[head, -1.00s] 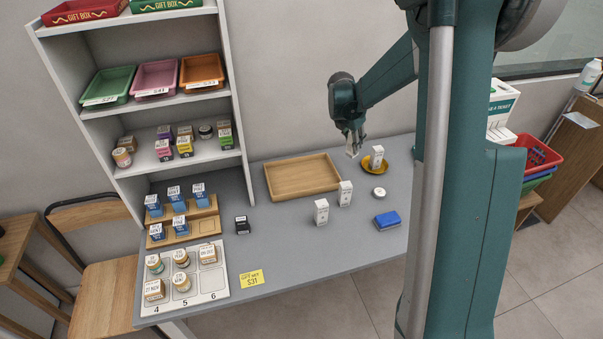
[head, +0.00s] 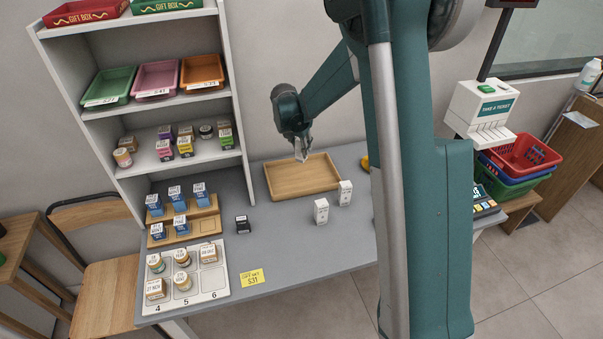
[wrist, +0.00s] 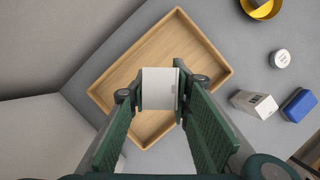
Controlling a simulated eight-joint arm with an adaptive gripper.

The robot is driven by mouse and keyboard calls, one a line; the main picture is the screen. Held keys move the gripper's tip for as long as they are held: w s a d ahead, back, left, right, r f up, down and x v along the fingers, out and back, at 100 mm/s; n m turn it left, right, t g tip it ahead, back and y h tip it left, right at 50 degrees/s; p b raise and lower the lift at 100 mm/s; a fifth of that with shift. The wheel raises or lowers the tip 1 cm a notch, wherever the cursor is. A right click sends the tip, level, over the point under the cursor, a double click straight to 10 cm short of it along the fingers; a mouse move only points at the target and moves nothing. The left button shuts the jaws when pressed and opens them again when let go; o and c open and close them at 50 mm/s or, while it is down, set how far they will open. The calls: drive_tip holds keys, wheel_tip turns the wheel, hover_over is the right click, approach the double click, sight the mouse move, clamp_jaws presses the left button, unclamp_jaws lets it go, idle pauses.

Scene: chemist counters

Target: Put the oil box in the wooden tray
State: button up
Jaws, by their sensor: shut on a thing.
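The wooden tray (head: 283,193) lies at the back of the grey counter, empty as far as I can see. It also fills the middle of the wrist view (wrist: 213,48). Two similar white boxes (head: 321,210) (head: 345,192) stand upright on the counter in front of the tray.
A yellow dish (wrist: 262,8), a round white lid-like thing (wrist: 280,58) and a blue block (wrist: 299,104) are right of the tray. A black stamp-like thing (head: 242,224) stands left of it. The shelf (head: 242,130) rises at back left.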

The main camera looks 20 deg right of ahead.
sight(302, 160)
drive_tip(key=shift+f+b, duration=0.35)
drive_tip(key=shift+f, duration=2.8)
drive_tip(key=shift+f, duration=0.1)
drive_tip(key=shift+f, duration=1.75)
drive_tip(key=shift+f+b, duration=0.25)
drive_tip(key=shift+b, duration=0.15)
drive_tip(key=o, duration=0.9)
drive_tip(key=shift+r, duration=0.1)
drive_tip(key=shift+r, duration=0.1)
